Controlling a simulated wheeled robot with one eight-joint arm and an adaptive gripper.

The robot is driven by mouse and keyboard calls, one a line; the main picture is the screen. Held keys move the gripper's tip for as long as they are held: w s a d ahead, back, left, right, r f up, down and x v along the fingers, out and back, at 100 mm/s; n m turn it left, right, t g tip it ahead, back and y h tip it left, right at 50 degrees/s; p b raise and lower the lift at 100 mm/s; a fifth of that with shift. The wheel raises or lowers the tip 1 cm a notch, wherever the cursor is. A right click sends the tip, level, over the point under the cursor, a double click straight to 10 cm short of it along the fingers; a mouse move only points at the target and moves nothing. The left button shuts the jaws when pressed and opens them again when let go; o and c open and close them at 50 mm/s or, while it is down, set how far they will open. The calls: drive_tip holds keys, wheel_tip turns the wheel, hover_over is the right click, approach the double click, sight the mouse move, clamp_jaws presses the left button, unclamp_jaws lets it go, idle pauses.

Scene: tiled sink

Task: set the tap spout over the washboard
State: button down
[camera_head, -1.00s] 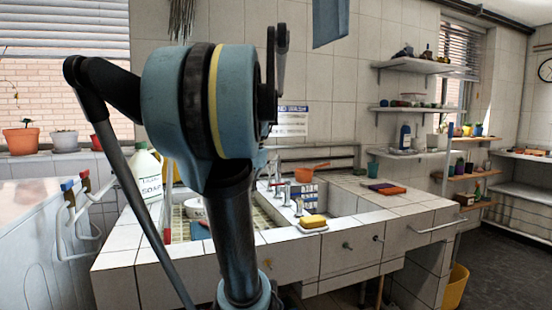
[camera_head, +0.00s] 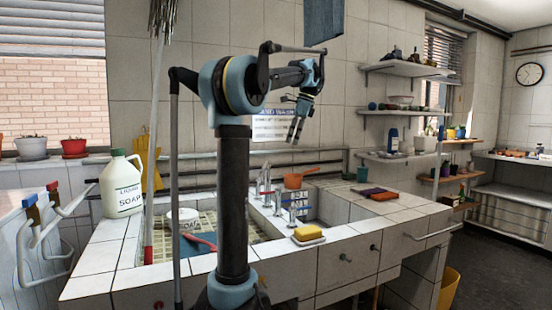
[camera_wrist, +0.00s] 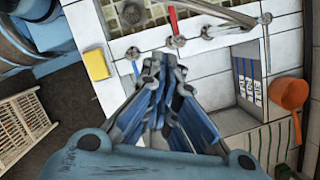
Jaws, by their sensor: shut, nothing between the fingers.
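The chrome tap spout (camera_wrist: 228,15) shows in the wrist view as a long tube at the top, by the left basin's rim. I cannot tell for sure which is the washboard. My gripper (camera_head: 294,138) is shut and empty, raised above the sink and pointing down. In the wrist view my gripper (camera_wrist: 158,62) shows apart from the spout.
An orange pan (camera_head: 293,181) sits behind the taps. A yellow sponge (camera_head: 308,233) lies on the front ledge. A soap jug (camera_head: 122,186) and a white tub (camera_head: 184,217) are at the left. Folded cloths (camera_head: 375,193) lie on the right counter. Air above the right counter is clear.

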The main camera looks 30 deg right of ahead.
drive_tip(key=w+a+f, duration=0.3)
drive_tip(key=a+f, duration=0.3)
drive_tip(key=f, duration=0.4)
drive_tip(key=shift+w, duration=0.35)
drive_tip(key=shift+a, duration=0.2)
